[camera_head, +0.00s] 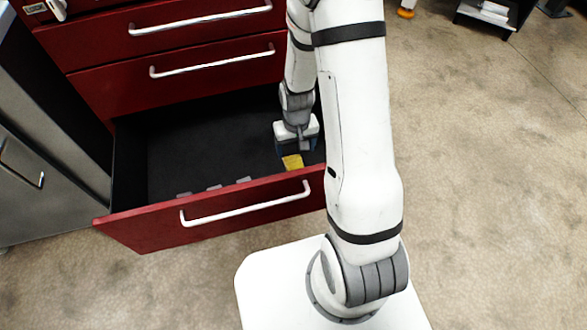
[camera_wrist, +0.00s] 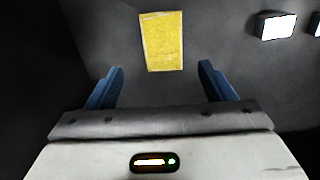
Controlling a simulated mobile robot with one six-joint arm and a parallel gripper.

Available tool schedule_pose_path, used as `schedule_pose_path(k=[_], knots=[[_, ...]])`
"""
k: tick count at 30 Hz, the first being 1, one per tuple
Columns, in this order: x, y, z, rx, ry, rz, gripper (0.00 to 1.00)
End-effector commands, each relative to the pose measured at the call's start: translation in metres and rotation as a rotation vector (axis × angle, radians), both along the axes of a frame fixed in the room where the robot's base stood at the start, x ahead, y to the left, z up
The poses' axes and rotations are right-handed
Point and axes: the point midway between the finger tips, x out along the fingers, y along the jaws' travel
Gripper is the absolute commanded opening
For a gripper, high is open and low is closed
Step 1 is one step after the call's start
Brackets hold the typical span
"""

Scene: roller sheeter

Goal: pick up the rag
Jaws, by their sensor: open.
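The rag is a flat yellow rectangle (camera_wrist: 162,42) in the wrist view, lying on the dark floor of the drawer. In the head view the yellow rag (camera_head: 292,162) shows close to the drawer's front panel, at the right. My gripper (camera_wrist: 161,80) is open and empty, its two blue fingers apart. The rag appears just beyond the fingertips, between their lines, and the gripper does not touch it as far as I can see. In the head view my gripper (camera_head: 293,150) reaches down into the drawer beside the rag, and my wrist partly covers it.
The open drawer (camera_head: 245,204) has a red front panel with a white handle. Several small light grey pieces (camera_head: 214,187) lie along its front inside edge; a bright one (camera_wrist: 277,27) shows at right in the wrist view. Closed red drawers stand above. The drawer's middle is clear.

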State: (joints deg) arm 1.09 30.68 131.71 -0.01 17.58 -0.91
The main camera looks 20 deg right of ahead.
Motion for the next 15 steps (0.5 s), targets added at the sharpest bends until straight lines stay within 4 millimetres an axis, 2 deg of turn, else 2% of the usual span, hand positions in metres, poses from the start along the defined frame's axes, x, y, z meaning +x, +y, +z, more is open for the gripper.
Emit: schedule_pose_path(k=[1, 6, 15], knots=[[-0.001, 0.000, -0.009, 0.000, 0.002, 0.000, 0.76], [-0.002, 0.002, -0.022, 0.000, 0.001, 0.001, 0.76], [-0.005, 0.005, -0.063, 0.000, 0.003, 0.001, 0.76]])
